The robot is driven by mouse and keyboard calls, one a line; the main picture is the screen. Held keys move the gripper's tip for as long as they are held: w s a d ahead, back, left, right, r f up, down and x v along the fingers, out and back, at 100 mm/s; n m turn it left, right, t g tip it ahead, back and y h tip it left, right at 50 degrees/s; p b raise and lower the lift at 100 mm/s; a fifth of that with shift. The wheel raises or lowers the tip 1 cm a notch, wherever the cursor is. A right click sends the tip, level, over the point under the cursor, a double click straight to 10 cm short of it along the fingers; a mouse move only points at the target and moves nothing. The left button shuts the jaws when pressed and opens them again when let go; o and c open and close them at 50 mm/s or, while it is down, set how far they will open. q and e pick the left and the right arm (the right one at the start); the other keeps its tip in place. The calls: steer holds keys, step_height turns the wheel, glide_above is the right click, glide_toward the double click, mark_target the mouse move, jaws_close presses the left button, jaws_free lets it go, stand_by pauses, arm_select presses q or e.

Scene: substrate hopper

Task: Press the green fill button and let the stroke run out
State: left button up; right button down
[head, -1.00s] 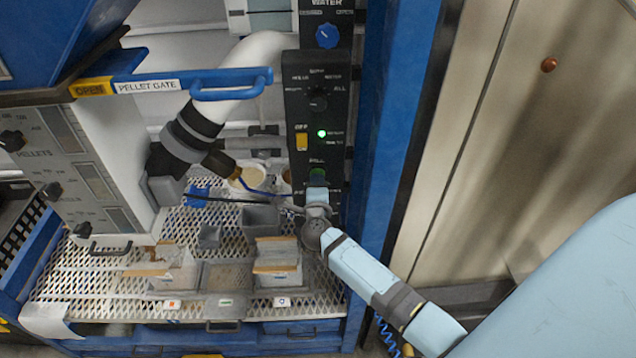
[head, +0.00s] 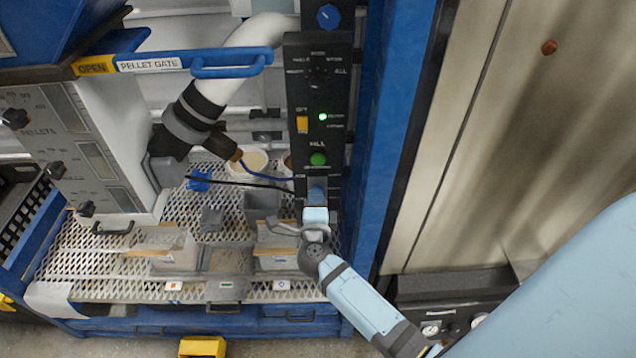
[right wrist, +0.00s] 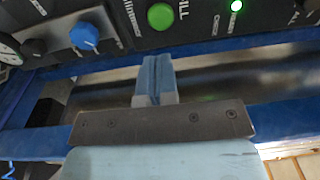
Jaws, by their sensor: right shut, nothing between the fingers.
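The green fill button (head: 318,159) sits low on the black control panel (head: 318,100), under a FILL label. It also shows in the right wrist view (right wrist: 161,16), near the top edge. My right gripper (head: 317,186) is shut and empty. Its fingertips lie just below the button in the head view. In the right wrist view the closed fingers (right wrist: 157,62) point toward the panel, with a gap between their tips and the button. A small green lamp (head: 322,117) above the button is lit. My left gripper is not in view.
The panel also carries a yellow switch (head: 302,124) and a blue knob (head: 328,16). A white pipe (head: 243,62) and the blue pellet gate handle (head: 232,71) are to the left. Open boxes stand on the perforated tray (head: 75,265). A blue post (head: 378,130) rises right of the panel.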

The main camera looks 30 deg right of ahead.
steer(key=v, duration=0.2)
steer(key=shift+s+a+r, duration=0.1)
steer(key=shift+s+a, duration=0.1)
steer(key=shift+s, duration=0.15)
steer(key=s+a+f+n+t+y, duration=0.25)
steer(key=s+a+n+y, duration=0.7)
steer(key=n, duration=0.75)
steer(key=s+f+n+g+y+p, duration=0.1)
steer(key=s+f+n+g+y, duration=0.3)
steer(key=s+f+n+g, duration=0.2)
steer(key=s+f+n, duration=0.2)
steer(key=s+n, duration=0.2)
steer(key=shift+s+a+n+g, duration=0.25)
steer(key=shift+a+n+g, duration=0.05)
steer(key=shift+n+g, duration=0.1)
